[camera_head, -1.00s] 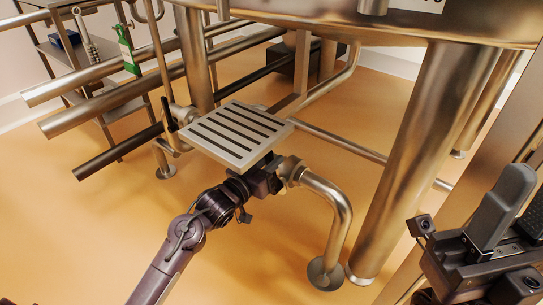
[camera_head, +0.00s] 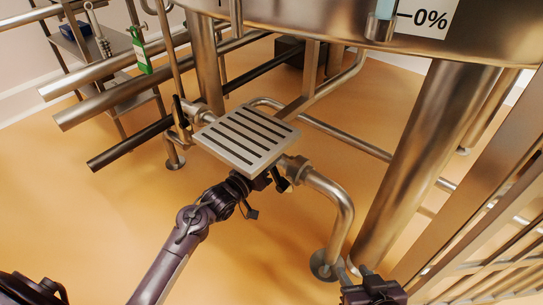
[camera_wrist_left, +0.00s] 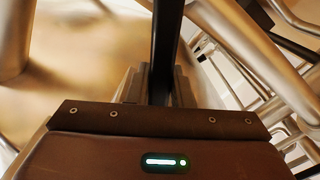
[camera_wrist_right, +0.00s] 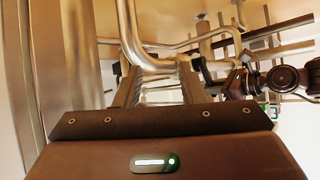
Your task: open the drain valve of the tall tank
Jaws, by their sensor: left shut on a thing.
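The tall tank's metal underside (camera_head: 330,28) spans the top of the head view, with a gauge reading 0%. A drain pipe (camera_head: 335,190) with a valve body (camera_head: 294,165) runs beside a slotted metal plate (camera_head: 245,136). My left gripper (camera_head: 266,180) is at the valve, partly hidden by the plate. In the left wrist view, a black lever (camera_wrist_left: 166,45) passes between its fingers, which are shut on it. My right gripper (camera_head: 354,272) is low, close to the pipe's floor flange (camera_head: 324,264). In the right wrist view its fingers (camera_wrist_right: 160,85) are apart with nothing gripped.
A thick tank leg (camera_head: 425,150) stands right of the drain pipe. Another black handle (camera_head: 180,110) sits on piping left of the plate. Horizontal pipes (camera_head: 130,97) and a shelf with a green bottle (camera_head: 140,52) are at the left. The orange floor (camera_head: 90,215) is clear at front left.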

